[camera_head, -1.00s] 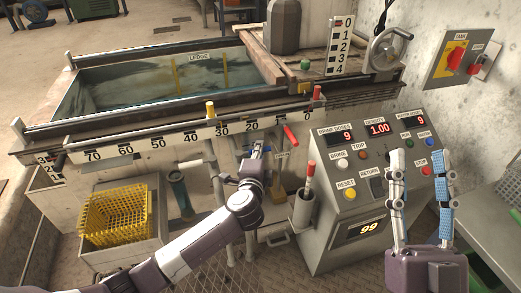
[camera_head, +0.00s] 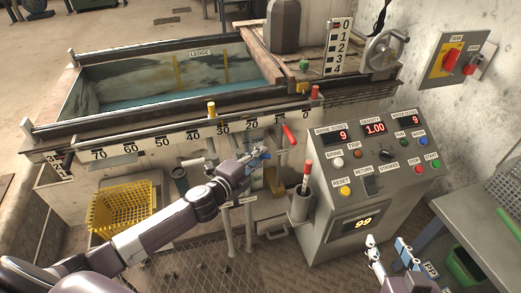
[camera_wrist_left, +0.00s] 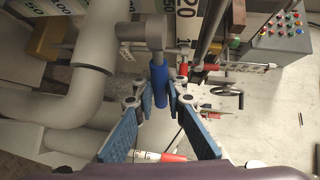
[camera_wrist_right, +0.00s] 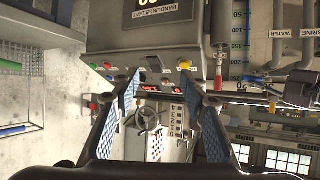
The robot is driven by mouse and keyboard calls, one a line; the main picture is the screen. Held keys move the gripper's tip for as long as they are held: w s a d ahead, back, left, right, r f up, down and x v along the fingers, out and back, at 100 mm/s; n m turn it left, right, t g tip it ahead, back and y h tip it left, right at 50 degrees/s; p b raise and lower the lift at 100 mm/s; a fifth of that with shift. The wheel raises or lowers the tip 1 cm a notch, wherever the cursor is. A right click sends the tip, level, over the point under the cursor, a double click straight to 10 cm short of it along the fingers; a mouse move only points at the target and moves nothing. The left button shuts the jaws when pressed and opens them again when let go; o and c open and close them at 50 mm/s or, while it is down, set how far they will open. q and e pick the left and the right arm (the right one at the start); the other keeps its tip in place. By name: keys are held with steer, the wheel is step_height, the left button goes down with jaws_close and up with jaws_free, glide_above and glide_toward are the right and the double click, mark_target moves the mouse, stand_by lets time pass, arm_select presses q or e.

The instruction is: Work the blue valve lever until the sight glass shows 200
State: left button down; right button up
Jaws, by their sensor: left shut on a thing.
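The blue valve lever (camera_wrist_left: 160,88) stands between the fingers of my left gripper (camera_wrist_left: 159,97) in the left wrist view, below a grey pipe fitting (camera_wrist_left: 140,30). My left gripper (camera_head: 262,154) is shut on it in front of the tank in the head view; the fingers hide most of the lever there. A scale strip (camera_wrist_left: 62,6) with numbers such as 50 and 100 is cut off at the top of the left wrist view. A blue-numbered scale (camera_wrist_right: 237,45) shows in the right wrist view; its level is unreadable. My right gripper (camera_head: 388,247) is open and empty.
The control panel (camera_head: 350,175) right of the lever shows 9, 1.00, 9 and, lower, 99. A holder with a red-topped rod (camera_head: 306,180) stands between lever and panel. A yellow basket (camera_head: 120,205) sits at left.

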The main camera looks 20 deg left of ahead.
arm_select(q)
steer(key=shift+s+m+g+h+p, duration=0.2)
steer(key=shift+s+m+g+h, duration=0.15)
steer(key=shift+m+h, duration=0.4)
steer(key=shift+s+m+g+h+p, duration=0.2)
steer(key=shift+s+m+h, duration=0.3)
steer(key=shift+h, duration=0.45)
arm_select(e)
steer(key=shift+s+d+f+g+h, duration=0.15)
steer(key=shift+s+d+f+g, duration=0.1)
steer(key=shift+s+f+g, duration=0.35)
steer(key=shift+s+d+f+g+h, duration=0.1)
steer(key=shift+s+d+f+g, duration=0.25)
steer(key=shift+s+f, duration=0.4)
steer(key=shift+s+d+f+g+h, duration=0.2)
steer(key=shift+s+f+g, duration=0.3)
steer(key=shift+f, duration=0.35)
arm_select(q)
steer(key=shift+w+f, duration=0.1)
steer(key=c, duration=1.9)
jaws_free()
steer(key=shift+c, duration=0.2)
steer(key=v, duration=1.2)
